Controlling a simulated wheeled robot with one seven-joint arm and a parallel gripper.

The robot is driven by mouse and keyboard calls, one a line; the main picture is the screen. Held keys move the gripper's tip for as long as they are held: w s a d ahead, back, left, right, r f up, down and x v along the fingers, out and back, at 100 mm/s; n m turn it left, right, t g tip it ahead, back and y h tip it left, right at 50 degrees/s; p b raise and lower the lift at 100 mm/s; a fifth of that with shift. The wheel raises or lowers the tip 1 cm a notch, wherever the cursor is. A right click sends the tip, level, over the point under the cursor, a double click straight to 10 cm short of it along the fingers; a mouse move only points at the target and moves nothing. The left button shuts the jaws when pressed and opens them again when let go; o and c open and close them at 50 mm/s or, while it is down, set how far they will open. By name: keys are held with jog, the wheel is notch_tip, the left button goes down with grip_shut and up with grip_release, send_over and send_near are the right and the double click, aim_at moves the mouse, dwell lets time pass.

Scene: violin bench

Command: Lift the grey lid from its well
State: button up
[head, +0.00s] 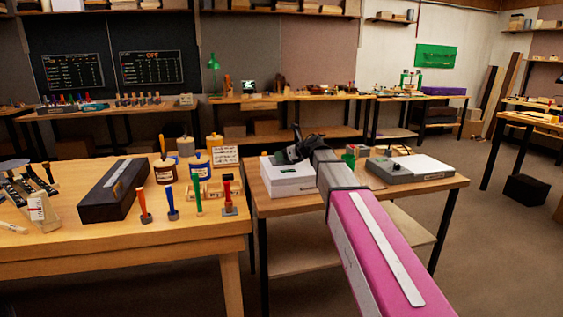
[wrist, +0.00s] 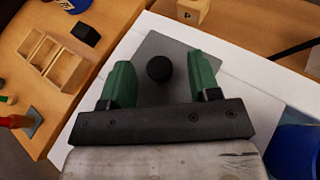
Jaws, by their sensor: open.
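The grey lid (wrist: 180,48) lies on the white box in the wrist view and carries a round black knob (wrist: 159,68). My gripper (wrist: 162,82) is open, with one green finger on each side of the knob and a gap to both. The knob is not gripped. In the head view my gripper (head: 296,150) is over the white box (head: 290,180) on the middle table. My gripper and arm hide the lid there. I cannot tell the exact height of the fingertips above the lid.
The left bench holds a wooden compartment tray (wrist: 48,55), jars and upright tools. A blue container (wrist: 297,150) is close at lower right in the wrist view.

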jog(key=c, duration=1)
jog(key=shift+r, duration=0.1)
jog(key=shift+c, duration=0.2)
